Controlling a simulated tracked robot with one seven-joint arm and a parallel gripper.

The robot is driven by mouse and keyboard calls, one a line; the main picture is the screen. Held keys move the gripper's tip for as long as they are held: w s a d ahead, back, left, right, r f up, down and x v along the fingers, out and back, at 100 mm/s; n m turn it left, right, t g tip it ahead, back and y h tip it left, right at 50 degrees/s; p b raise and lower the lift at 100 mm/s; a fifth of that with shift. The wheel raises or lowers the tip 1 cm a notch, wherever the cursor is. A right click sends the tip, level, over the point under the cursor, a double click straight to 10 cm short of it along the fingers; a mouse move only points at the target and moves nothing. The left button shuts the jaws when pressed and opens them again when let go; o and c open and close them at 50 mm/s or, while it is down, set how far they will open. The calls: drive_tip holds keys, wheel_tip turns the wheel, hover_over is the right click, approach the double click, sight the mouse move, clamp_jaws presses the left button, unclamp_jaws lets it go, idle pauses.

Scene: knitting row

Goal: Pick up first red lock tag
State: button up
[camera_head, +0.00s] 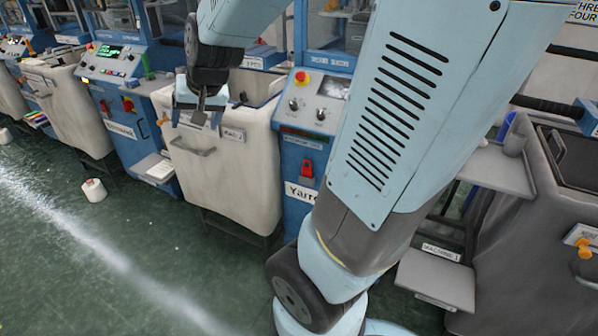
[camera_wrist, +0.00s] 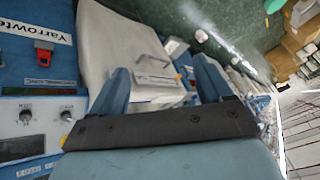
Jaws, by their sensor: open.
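A red lock tag (camera_head: 307,168) is on the blue panel of the near knitting machine, above the "Yarrow" label. It also shows in the wrist view (camera_wrist: 43,52) at the upper left, outside the span of the fingers. Another small red piece (camera_head: 127,105) is on the blue panel of the machine farther left. My gripper (camera_head: 200,112) is open and empty, in front of the pale bin's upper part and left of the near tag. In the wrist view, my gripper's two fingers (camera_wrist: 163,78) stand apart over the bin front.
The pale bin (camera_head: 225,180) with a grey handle stands left of the tag's panel. A red emergency button (camera_head: 302,77) and knobs sit above the tag. A white yarn cone (camera_head: 94,190) stands on the open green floor (camera_head: 80,260). A grey shelf (camera_head: 435,278) is at right.

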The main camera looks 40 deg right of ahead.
drive_tip(key=w+d+f+m+h, duration=0.1)
drive_tip(key=w+d+f+m, duration=0.25)
drive_tip(key=w+f, duration=0.75)
drive_tip(key=m+h, duration=0.6)
drive_tip(key=h, duration=1.1)
approach(306, 171)
drive_tip(key=shift+x, duration=4.1)
drive_tip(key=shift+s, duration=0.1)
drive_tip(key=shift+r, duration=0.1)
drive_tip(key=shift+c, duration=0.3)
